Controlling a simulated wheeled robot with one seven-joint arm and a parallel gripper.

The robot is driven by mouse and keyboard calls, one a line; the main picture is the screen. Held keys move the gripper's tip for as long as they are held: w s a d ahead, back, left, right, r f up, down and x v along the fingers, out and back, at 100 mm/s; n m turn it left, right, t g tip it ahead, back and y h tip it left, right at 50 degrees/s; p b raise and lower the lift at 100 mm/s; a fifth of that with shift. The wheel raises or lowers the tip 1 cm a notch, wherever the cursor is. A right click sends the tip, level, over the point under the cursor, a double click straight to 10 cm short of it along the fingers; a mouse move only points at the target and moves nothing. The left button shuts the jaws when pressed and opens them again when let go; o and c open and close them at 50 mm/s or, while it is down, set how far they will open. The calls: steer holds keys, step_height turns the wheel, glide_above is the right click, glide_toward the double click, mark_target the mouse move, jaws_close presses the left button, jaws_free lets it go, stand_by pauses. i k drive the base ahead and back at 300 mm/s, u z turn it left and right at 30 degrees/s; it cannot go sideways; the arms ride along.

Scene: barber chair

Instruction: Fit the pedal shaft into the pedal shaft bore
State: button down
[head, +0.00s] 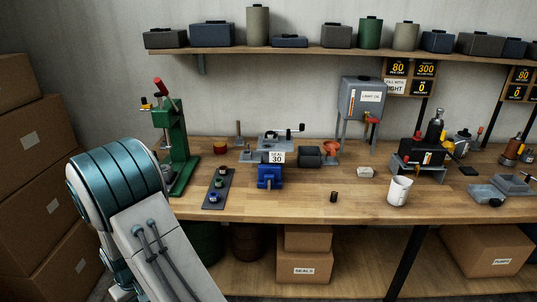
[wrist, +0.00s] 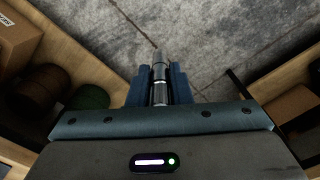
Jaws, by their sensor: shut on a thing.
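In the wrist view my gripper (wrist: 160,76) is shut on a slim silver metal shaft (wrist: 160,62), which I take to be the pedal shaft. The shaft lies between the two blue fingers, and its end sticks out past the fingertips over bare grey floor. Nothing touches its free end. In the head view my gripper is out of sight; only my arm shows at the left. I cannot make out the pedal shaft bore in either view. A black unit on a grey stand (head: 420,158) sits at the right of the workbench, but no bore can be made out on it.
The wooden workbench (head: 300,207) carries a green press (head: 178,150), a blue vise (head: 269,177), a dark tray (head: 219,188), a white cup (head: 399,191) and a small dark cylinder (head: 334,197). Cartons (head: 305,265) and drums sit below. The bench's front middle is mostly clear.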

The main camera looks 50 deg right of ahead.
mark_target(268, 150)
steer(key=z, duration=0.65)
steer(key=i, duration=0.55)
steer(key=z, duration=0.55)
